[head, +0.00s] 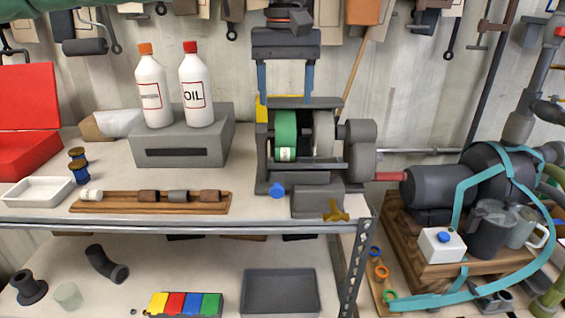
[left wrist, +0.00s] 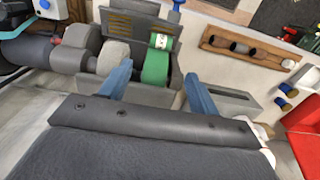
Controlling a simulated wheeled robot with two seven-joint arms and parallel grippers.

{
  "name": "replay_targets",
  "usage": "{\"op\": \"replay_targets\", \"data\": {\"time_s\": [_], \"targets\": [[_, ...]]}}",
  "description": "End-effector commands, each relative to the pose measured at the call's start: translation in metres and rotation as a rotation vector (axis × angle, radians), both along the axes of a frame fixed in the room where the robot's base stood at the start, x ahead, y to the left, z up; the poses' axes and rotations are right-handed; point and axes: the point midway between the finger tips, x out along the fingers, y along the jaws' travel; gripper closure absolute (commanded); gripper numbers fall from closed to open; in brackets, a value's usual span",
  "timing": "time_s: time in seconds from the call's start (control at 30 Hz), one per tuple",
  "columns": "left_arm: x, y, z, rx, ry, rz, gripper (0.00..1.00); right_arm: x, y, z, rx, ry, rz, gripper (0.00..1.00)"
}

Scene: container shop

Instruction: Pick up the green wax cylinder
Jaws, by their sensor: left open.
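The green wax cylinder (head: 285,128) sits in the grey machine on the bench, with a white label at its lower end. It also shows in the left wrist view (left wrist: 156,68), between and beyond the two blue fingers. My left gripper (head: 284,94) is open and empty, its blue fingers apart and pointing down at the machine's top edge. It appears above and behind the cylinder. I cannot tell if a fingertip touches the machine. My right gripper is not in view.
The machine (head: 359,150) closely surrounds the cylinder with grey walls and wheels. Left of it, two white bottles (head: 197,95) stand on a grey block (head: 185,140). A wooden rack (head: 150,208) with small cylinders lies in front. A motor (head: 434,187) stands to the right.

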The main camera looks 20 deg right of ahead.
Motion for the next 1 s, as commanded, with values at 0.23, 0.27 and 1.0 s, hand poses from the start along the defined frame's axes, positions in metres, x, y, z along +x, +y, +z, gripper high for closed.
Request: {"op": "replay_targets", "data": {"time_s": [0.23,0.27,1.0], "targets": [[0.0,0.0,-0.027,-0.001,0.0,0.0,0.38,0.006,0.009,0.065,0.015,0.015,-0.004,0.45],[0.0,0.0,-0.027,-0.001,0.0,0.0,0.38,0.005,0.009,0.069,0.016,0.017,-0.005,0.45],[-0.002,0.001,-0.064,0.0,0.001,-0.001,0.38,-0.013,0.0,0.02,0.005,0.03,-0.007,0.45]]}}
